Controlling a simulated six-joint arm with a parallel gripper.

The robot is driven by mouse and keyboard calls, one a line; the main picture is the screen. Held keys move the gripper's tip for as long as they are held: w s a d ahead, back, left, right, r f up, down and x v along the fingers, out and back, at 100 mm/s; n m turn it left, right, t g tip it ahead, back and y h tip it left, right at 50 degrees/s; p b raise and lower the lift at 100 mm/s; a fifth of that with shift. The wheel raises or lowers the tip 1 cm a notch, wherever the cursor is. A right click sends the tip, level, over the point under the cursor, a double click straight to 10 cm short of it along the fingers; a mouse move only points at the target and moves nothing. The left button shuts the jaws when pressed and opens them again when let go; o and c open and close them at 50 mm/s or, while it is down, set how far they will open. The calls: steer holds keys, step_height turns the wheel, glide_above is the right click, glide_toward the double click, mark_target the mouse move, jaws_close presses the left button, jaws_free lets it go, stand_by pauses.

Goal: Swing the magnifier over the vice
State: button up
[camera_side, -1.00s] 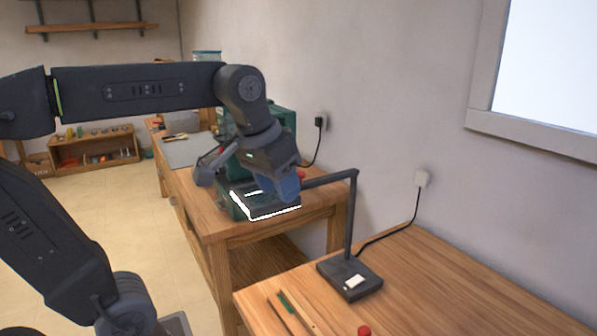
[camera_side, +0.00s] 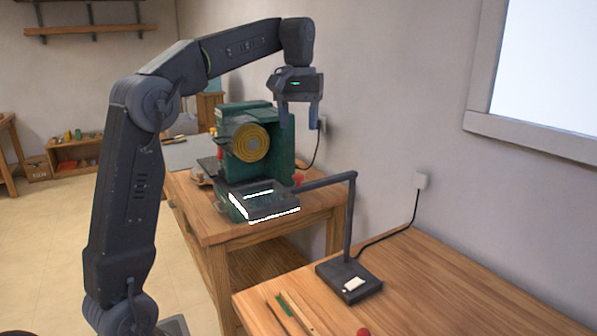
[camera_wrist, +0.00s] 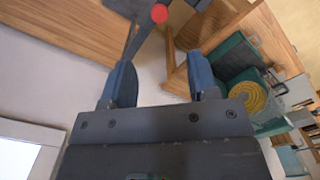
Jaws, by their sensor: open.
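The magnifier has a black base (camera_side: 349,281) on the front bench, an upright post and a side arm (camera_side: 325,181). Its flat rectangular head (camera_side: 262,203), with bright white edges, hangs over the front of the rear bench. A red knob (camera_side: 298,178) shows near the head's right end, and a red knob also shows in the wrist view (camera_wrist: 159,13). My gripper (camera_side: 299,115) is open and empty, pointing down, above and apart from the magnifier. Its blue fingers show in the wrist view (camera_wrist: 160,62). A dark green part shows under the head's left side; I cannot tell if it is the vice.
A green machine with a yellow ringed disc (camera_side: 250,143) stands on the rear bench (camera_side: 222,235), behind the magnifier head. The front bench (camera_side: 440,290) is mostly clear, with a thin green-ended tool (camera_side: 285,305) and a red item (camera_side: 364,332) at its front. A cable runs to the wall.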

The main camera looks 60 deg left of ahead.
mark_target(298, 175)
step_height(298, 175, down, 12)
steer(key=shift+f, duration=0.1)
stand_by(0.5)
jaws_close()
stand_by(0.3)
